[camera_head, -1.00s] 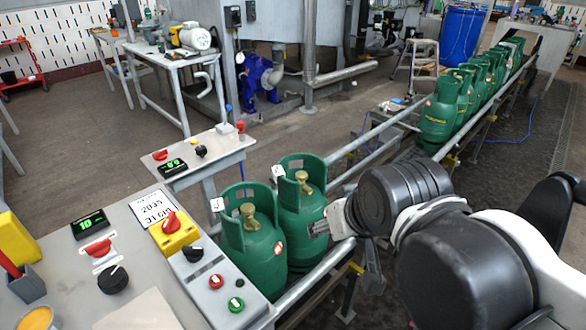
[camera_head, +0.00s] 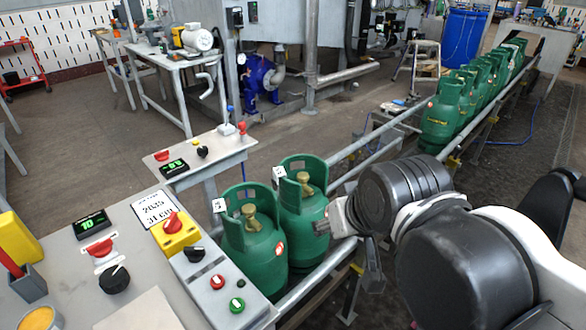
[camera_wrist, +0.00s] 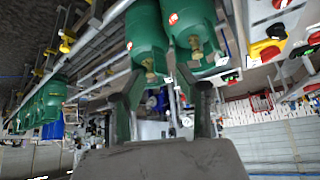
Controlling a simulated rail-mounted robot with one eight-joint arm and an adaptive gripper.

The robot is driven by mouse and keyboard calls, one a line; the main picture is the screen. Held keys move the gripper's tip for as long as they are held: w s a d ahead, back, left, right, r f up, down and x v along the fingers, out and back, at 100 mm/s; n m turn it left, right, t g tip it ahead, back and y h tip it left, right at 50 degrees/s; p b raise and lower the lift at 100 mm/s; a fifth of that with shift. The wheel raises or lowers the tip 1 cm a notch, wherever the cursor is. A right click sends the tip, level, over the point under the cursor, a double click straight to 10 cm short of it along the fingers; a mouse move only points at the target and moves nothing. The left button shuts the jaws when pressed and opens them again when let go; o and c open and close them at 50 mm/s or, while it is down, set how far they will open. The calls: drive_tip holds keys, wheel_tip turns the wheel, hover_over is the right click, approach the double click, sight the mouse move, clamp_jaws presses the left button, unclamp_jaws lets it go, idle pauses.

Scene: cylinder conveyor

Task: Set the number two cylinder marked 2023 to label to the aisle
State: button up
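Two green gas cylinders stand side by side at the near end of the rail conveyor in the head view: a front-left cylinder (camera_head: 252,250) and a back-right one (camera_head: 305,215). Each has a collar with a brass valve and a small white tag; the tag marks are too small to read surely. My gripper (camera_head: 322,227) is at the right side of the back-right cylinder. In the wrist view, my gripper (camera_wrist: 163,92) has its two dark fingers apart with nothing clearly held between them. Two cylinders (camera_wrist: 147,35) (camera_wrist: 188,25) show just beyond them. Contact cannot be told.
A control panel (camera_head: 140,255) with knobs, buttons and a date sign (camera_head: 156,208) stands at the left. A smaller control desk (camera_head: 205,150) stands behind it. More green cylinders (camera_head: 438,115) line the far conveyor. The conveyor rails (camera_head: 370,150) between are bare. Open floor (camera_head: 300,135) lies beyond.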

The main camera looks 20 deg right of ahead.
drive_tip(key=w+r, duration=0.2)
drive_tip(key=w, duration=0.1)
drive_tip(key=w+r+m+g, duration=0.1)
drive_tip(key=w+r, duration=0.1)
drive_tip(key=w, duration=0.2)
drive_tip(key=w+r+m, duration=0.1)
drive_tip(key=w+r, duration=0.1)
drive_tip(key=w, duration=0.2)
drive_tip(key=shift+w+d+r+g, duration=0.1)
drive_tip(key=shift+d+r+g, duration=0.15)
drive_tip(key=shift+r+g, duration=0.05)
drive_tip(key=shift+c, duration=0.2)
drive_tip(key=w+d+f+m+g+p, duration=0.1)
drive_tip(key=w+f+m+g, duration=0.1)
drive_tip(key=w, duration=1.2)
drive_tip(key=w+d+f+m+g, duration=0.1)
drive_tip(key=w+f+m+g, duration=0.1)
drive_tip(key=w, duration=1.1)
drive_tip(key=w+f, duration=0.3)
drive_tip(key=w+f+m+g, duration=0.1)
drive_tip(key=w+f, duration=0.2)
drive_tip(key=f, duration=0.1)
drive_tip(key=w+d+f+m, duration=0.1)
drive_tip(key=w+f, duration=0.2)
drive_tip(key=shift+w+f+p, duration=0.3)
drive_tip(key=shift+w, duration=0.1)
wheel_tip(320, 180, down, 13)
drive_tip(key=shift+f+b, duration=0.2)
drive_tip(key=shift+b, duration=0.5)
clamp_jaws()
